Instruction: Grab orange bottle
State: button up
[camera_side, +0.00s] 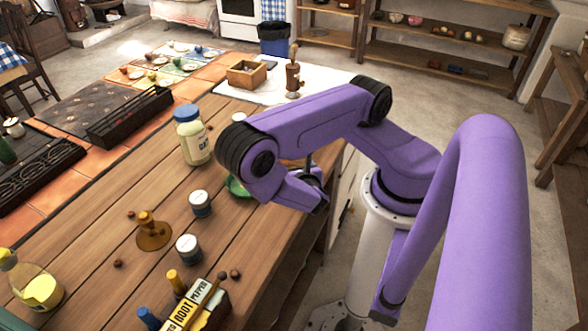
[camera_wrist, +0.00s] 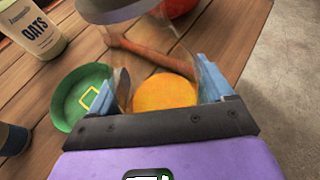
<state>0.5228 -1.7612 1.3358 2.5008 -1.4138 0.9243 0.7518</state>
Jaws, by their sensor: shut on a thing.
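In the wrist view, a see-through bottle with a round orange part (camera_wrist: 165,92) is between the two blue fingers of my gripper (camera_wrist: 166,78). The fingers are shut on its sides. Its clear body is hard to make out, and a brown stick-like thing (camera_wrist: 150,56) shows through or behind it. In the side view, my purple arm hides the bottle and most of the gripper, which is low near the table's right edge. I cannot tell whether the bottle touches the table.
A green dish (camera_wrist: 82,98) is just left of the gripper. An oats jar (camera_side: 193,142) stands beyond it. A red thing (camera_wrist: 178,6) is ahead. The floor (camera_wrist: 289,60) lies right of the table edge.

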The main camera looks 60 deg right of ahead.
notch_tip(320, 180, up, 9)
jog(key=shift+r, duration=0.15)
dwell(1.1)
